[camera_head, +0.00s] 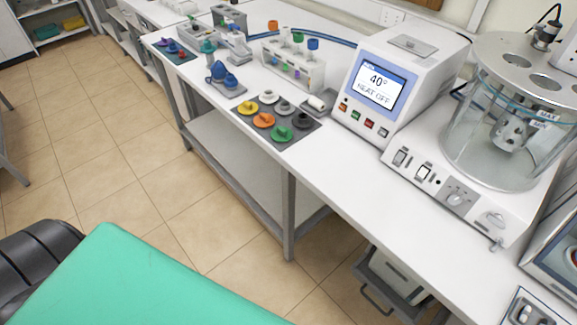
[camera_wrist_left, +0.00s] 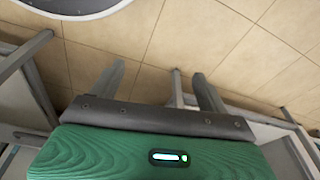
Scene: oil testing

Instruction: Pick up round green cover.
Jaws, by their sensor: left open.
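The round green cover (camera_head: 282,133) lies at the front right of a dark mat (camera_head: 291,146) on the white bench in the head view. It sits among several other round covers, with an orange cover (camera_head: 263,120) to its left. My left gripper (camera_wrist_left: 157,84) shows in the left wrist view, its two fingers spread wide apart with nothing between them. It points over the tiled floor, and no cover shows in that view. Neither gripper shows in the head view.
A heating unit (camera_head: 391,82) with a screen and a glass bath (camera_head: 505,125) stand right of the mat. A tube rack (camera_head: 293,66) stands behind it, and a blue part on a stand (camera_head: 224,78) is to its left. The front bench strip right of the mat is clear.

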